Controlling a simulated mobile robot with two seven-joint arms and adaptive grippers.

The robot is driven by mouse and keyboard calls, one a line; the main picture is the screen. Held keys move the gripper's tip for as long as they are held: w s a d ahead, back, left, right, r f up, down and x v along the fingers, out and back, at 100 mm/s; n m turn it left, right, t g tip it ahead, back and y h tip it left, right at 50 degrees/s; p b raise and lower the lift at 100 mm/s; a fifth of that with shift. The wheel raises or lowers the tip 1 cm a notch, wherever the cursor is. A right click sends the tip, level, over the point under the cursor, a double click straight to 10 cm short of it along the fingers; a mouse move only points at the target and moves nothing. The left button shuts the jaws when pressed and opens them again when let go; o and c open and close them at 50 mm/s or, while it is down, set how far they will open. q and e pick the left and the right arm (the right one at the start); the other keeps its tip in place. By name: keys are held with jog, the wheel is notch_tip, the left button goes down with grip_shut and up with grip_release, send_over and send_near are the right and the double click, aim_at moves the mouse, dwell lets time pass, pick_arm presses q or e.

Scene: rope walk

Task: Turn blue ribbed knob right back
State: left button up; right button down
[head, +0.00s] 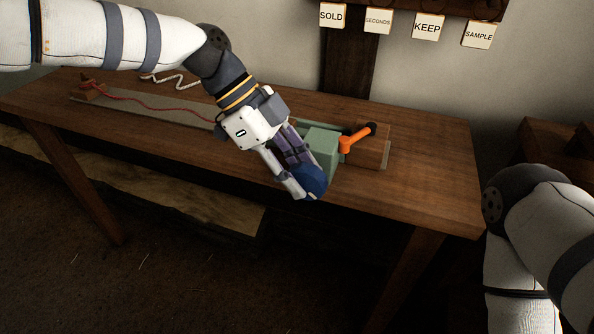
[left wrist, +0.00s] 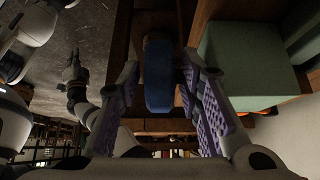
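The blue ribbed knob (head: 313,181) is on the near side of the green block (head: 323,143) on the table. In the left wrist view the knob (left wrist: 158,78) is a blue disc lying between the purple-padded fingers of my left gripper (left wrist: 160,95). The fingers are open around it, with a narrow gap seen on each side. In the head view my left gripper (head: 299,177) reaches down from the upper left and partly covers the knob. My right gripper is not seen in the head view; only its arm shows at the lower right.
An orange crank (head: 354,141) with a dark grip stands right of the green block, by a wooden block (head: 374,152). A red rope (head: 150,100) runs left along a grey strip on the table (head: 440,190). Labelled tags hang on the back wall.

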pick_arm(q)
jog(key=v, duration=1.2)
jog(key=shift+c, duration=0.6)
jog(key=d+y, duration=0.1)
jog(key=d, duration=0.1)
jog(key=s+d+y, duration=0.1)
jog(key=d, duration=0.1)
jog(key=shift+s+d+r+t+y, duration=0.1)
jog(key=shift+s+r+t+y, duration=0.1)
jog(key=shift+r+t+y, duration=0.15)
jog(key=shift+c, duration=0.8)
jog(key=x, duration=1.2)
jog(key=shift+w, duration=0.15)
grip_shut()
